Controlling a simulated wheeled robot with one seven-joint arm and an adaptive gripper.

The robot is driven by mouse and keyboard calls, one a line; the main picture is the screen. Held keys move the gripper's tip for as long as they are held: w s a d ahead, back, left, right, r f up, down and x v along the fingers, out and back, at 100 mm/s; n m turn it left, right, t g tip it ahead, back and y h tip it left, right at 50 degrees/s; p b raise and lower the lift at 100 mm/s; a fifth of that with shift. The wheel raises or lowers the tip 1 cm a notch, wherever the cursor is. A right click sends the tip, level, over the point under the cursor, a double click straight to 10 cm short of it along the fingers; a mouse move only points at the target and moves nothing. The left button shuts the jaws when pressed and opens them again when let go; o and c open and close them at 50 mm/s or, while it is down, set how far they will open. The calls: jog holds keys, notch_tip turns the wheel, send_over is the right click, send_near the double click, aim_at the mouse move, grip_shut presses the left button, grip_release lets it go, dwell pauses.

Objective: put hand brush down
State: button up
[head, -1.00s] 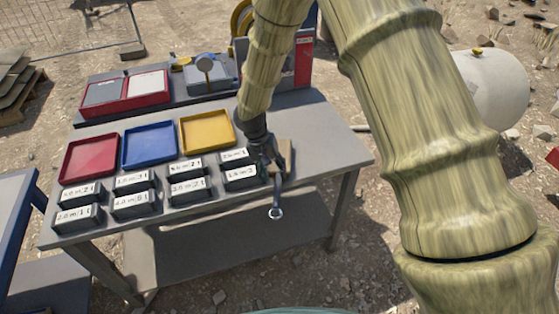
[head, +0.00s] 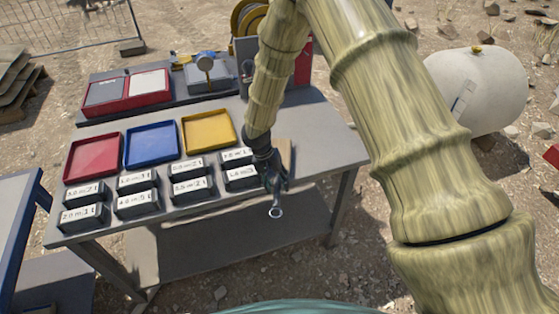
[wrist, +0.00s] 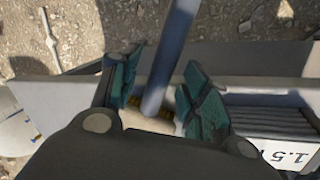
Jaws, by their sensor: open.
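The hand brush lies on the grey workbench (head: 300,110) near its front right edge. Its tan block (head: 286,151) is partly hidden behind my gripper in the head view. Its grey-blue handle (wrist: 172,50) sticks out past the bench's front edge, with a hanging ring (head: 276,212) at the end. My gripper (head: 273,182) is low over the brush. In the wrist view its teal fingers (wrist: 162,85) stand apart on either side of the handle, with gaps showing. Part of the tan block shows between them.
Small labelled boxes (head: 191,187) stand in rows just left of my gripper. Red (head: 94,157), blue (head: 152,145) and yellow (head: 208,131) trays lie behind them. A red-cased unit (head: 127,95) and a gauge (head: 206,64) stand at the back. Bare bench lies right of the brush.

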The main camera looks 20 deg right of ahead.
jog(key=shift+c, duration=0.3)
grip_shut()
jog(key=shift+r, duration=0.1)
